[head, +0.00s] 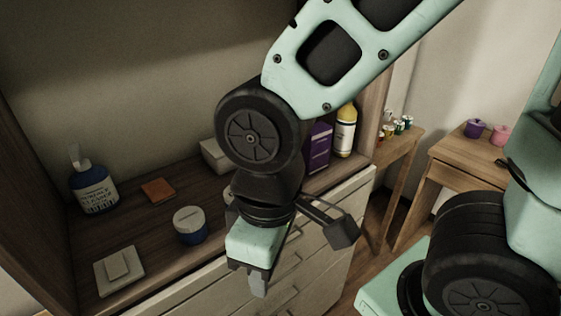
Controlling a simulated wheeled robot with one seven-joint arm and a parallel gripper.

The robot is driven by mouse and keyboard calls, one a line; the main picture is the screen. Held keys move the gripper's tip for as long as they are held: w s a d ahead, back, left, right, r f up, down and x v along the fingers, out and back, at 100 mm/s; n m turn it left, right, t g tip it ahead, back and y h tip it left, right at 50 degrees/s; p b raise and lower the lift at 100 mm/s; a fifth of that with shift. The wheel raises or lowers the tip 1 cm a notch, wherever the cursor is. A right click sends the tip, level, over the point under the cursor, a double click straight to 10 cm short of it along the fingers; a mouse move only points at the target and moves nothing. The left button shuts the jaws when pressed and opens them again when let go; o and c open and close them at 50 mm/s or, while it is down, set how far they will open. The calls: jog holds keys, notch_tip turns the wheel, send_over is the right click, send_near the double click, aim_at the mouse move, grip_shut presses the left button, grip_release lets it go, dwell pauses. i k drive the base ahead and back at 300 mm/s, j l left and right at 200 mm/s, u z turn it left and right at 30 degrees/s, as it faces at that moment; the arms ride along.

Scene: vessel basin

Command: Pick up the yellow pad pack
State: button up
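I see no clearly yellow pad pack on the cabinet top (150,232). A small flat orange-brown pad or block (158,190) lies near the back, right of the blue bottle. A flat cream square piece (119,269) with a smaller block on it lies at the front left. My gripper (250,276) points down near the cabinet's front edge, right of both flat things and apart from them.
A blue pump bottle (94,190) stands at the back left. A blue-and-white round tub (190,225) stands between it and my gripper. A white box (215,155), a purple box (318,147) and a yellow bottle (345,132) stand farther right. Drawers (315,262) lie below the front edge.

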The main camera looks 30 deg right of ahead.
aim_at(346, 116)
jog(key=k+j+z, duration=0.25)
jog(key=k, duration=0.25)
jog(key=k+j+z, duration=0.1)
jog(key=k+z, duration=0.15)
jog(key=k, duration=0.2)
